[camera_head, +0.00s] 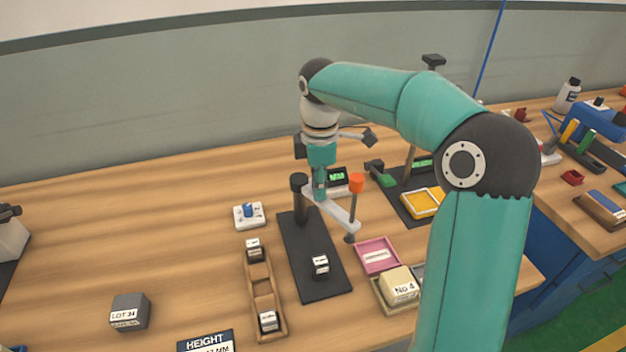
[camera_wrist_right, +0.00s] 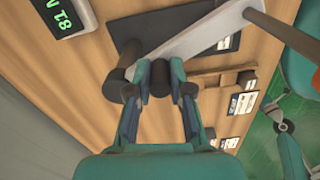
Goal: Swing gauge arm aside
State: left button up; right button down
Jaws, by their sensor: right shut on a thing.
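The gauge arm (camera_head: 338,212) is a pale grey bar reaching from a black post (camera_head: 299,205) on a black base plate (camera_head: 318,275). An orange-topped plunger (camera_head: 356,185) stands at its free end, which points toward the front right. In the right wrist view the gripper (camera_wrist_right: 160,78) hides part of the gauge arm (camera_wrist_right: 205,35). A small black block with a white label (camera_head: 320,267) stands on the plate, clear of the plunger.
A wooden tray (camera_head: 263,287) with labelled blocks lies left of the plate. A pink tray (camera_head: 377,256) and a "No 4" block (camera_head: 399,286) are to the right. A "LOT 34" block (camera_head: 129,312) is at the front left. The table's left middle is clear.

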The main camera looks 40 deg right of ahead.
jog(key=shift+w+d+r+n+p, duration=0.1)
jog(key=shift+w+d+n+p, duration=0.2)
jog(key=shift+d+n+p, duration=0.95)
jog(key=shift+w+d+f+n+p, duration=0.1)
jog(key=shift+w+d+n+p, duration=0.2)
jog(key=shift+n+p, duration=1.05)
jog(key=shift+w+d+r+n+p, duration=0.2)
jog(key=shift+d+n+p, duration=0.55)
jog(key=shift+n, duration=1.25)
jog(key=shift+w+d+f, duration=0.1)
jog(key=shift+d, duration=0.05)
jog(key=c, duration=1)
grip_release()
jog(key=shift+c, duration=0.2)
notch_tip(320, 180, up, 12)
jog(key=shift+f, duration=0.1)
